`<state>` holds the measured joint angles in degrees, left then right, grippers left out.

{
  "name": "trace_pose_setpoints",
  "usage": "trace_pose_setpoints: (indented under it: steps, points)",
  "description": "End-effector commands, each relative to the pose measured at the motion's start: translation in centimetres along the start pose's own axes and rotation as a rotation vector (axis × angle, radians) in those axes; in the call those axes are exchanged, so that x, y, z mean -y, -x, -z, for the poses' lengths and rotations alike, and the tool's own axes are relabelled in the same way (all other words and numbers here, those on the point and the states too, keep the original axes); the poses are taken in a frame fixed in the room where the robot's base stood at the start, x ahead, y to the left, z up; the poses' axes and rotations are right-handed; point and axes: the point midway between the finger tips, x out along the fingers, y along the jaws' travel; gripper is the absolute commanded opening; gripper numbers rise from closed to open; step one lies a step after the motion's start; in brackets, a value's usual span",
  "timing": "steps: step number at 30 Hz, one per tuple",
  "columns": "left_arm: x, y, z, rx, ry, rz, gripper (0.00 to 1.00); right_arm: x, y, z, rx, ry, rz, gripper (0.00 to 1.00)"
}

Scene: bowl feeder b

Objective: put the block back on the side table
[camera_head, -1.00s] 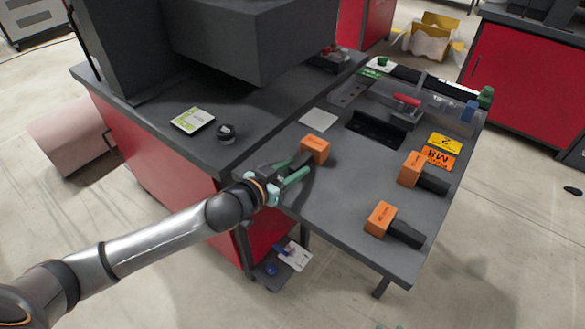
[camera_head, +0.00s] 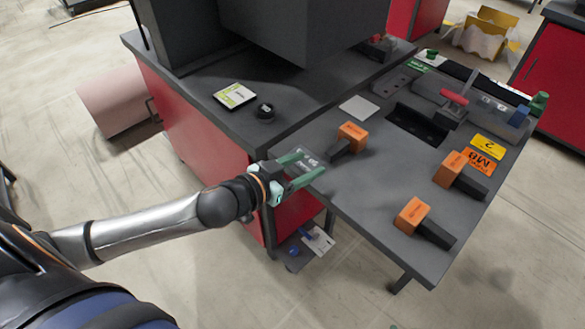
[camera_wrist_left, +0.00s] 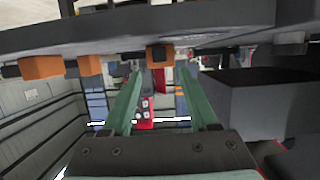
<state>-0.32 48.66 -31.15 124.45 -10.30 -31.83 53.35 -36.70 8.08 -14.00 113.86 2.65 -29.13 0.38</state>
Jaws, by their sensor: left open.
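Three orange blocks with black bars lie on the grey side table (camera_head: 330,195). The block nearest my left gripper (camera_head: 352,135) is at the table's left part, its black bar pointing toward the gripper. The other two blocks, one on the right (camera_head: 453,168) and one near the front (camera_head: 412,215), lie apart from it. My left gripper (camera_head: 313,165) is open and empty at the table's left edge, its green fingers short of the nearest block's bar. In the left wrist view the gripper (camera_wrist_left: 158,74) shows nothing between its fingers; an orange block (camera_wrist_left: 160,55) shows beyond the fingertips.
A dark recessed tray (camera_head: 418,124), a red-handled clamp (camera_head: 454,97) and yellow label (camera_head: 488,147) are further back. The table's middle is clear.

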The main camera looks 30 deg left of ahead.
Motion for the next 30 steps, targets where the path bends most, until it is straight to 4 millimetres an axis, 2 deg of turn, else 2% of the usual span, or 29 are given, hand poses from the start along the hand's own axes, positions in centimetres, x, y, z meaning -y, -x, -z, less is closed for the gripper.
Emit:
trace_pose_setpoints:
  steps: [1,6,11,14,17,20,22,27,30]
  points:
    - [0.0,0.8,-0.1,0.003,-0.002,-0.001,0.60,0.0,0.0,0.0,0.000,0.000,-0.001,0.45]
    - [0.0,2.6,-0.1,0.002,0.001,0.000,0.60,-0.1,0.0,0.1,-0.002,0.000,-0.002,0.45]
    - [0.0,3.5,0.0,0.001,0.000,0.000,0.60,-0.1,0.0,0.1,-0.003,0.000,-0.002,0.45]
    - [-0.2,3.6,-0.7,0.010,0.006,0.002,0.60,-0.1,0.0,0.2,-0.004,0.000,-0.003,0.45]
    - [-0.7,3.4,-3.1,0.048,0.023,0.013,0.60,-0.2,0.0,0.3,-0.007,0.001,-0.003,0.45]
    - [-1.8,3.3,-7.2,0.117,0.046,0.028,0.60,-0.2,0.0,0.4,-0.009,0.001,-0.003,0.45]
    - [-3.0,3.6,-10.7,0.178,0.064,0.037,0.60,-0.2,0.0,0.5,-0.011,0.001,-0.003,0.45]
    - [-6.4,5.2,-18.2,0.319,0.099,0.045,0.60,-0.2,0.0,0.6,-0.012,0.001,-0.003,0.45]
    - [-8.2,6.2,-21.3,0.380,0.113,0.041,0.60,-0.2,0.0,0.6,-0.013,0.001,-0.003,0.45]
